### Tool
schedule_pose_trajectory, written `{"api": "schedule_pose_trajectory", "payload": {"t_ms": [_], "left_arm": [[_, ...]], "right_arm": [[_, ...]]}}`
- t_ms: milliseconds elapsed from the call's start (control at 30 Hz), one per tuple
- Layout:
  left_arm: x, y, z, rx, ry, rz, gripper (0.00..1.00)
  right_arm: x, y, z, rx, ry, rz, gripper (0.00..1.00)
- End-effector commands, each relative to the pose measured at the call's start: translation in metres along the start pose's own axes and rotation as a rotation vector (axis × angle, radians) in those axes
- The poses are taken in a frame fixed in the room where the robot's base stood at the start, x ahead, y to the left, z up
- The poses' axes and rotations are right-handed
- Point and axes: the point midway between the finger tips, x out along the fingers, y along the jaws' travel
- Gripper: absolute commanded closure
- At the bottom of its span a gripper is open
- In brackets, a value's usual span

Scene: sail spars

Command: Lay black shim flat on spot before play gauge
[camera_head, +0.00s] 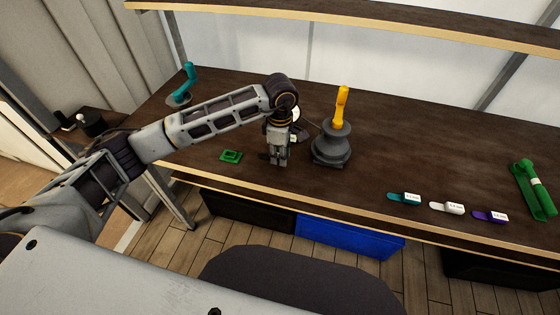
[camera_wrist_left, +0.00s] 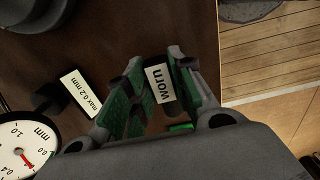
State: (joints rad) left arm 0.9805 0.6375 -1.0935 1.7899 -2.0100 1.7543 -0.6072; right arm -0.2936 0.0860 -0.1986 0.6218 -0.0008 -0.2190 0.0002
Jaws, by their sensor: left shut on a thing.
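My left gripper (camera_head: 279,162) points down just above the dark table, near its front edge. In the left wrist view its green-padded fingers (camera_wrist_left: 157,88) are closed on the black shim (camera_wrist_left: 169,106), which has a white label reading "worn". In the head view a dark flat shape sits at the left of the fingertips; I cannot tell whether it is shim or shadow. The play gauge, with a white dial (camera_wrist_left: 25,152) and a "max 0.2 mm" label (camera_wrist_left: 79,92), stands behind the gripper, partly hidden by the arm in the head view. I cannot make out the spot before it.
A green square piece (camera_head: 231,157) lies left of the gripper. A dark round pedestal with a yellow handle (camera_head: 341,104) stands close at the right. Teal (camera_head: 403,198), white (camera_head: 446,208) and purple (camera_head: 490,216) labelled pieces lie further right. A green tool (camera_head: 534,190) lies at far right.

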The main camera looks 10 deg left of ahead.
Motion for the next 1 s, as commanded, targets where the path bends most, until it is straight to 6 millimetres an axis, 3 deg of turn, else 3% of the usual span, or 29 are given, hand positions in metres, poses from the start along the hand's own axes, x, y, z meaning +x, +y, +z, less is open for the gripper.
{"api": "schedule_pose_trajectory", "payload": {"t_ms": [300, 700, 1000], "left_arm": [[0.002, 0.000, 0.000, 0.000, 0.000, -0.001, 1.00], [0.036, -0.001, 0.000, 0.000, 0.000, -0.001, 1.00], [0.038, 0.000, 0.000, 0.001, 0.000, 0.000, 1.00]], "right_arm": [[0.000, -0.008, 0.003, 0.002, -0.004, -0.008, 0.60], [-0.006, 0.000, 0.006, -0.001, -0.009, 0.000, 0.60], [-0.006, 0.001, 0.007, -0.001, -0.010, 0.001, 0.60]]}}
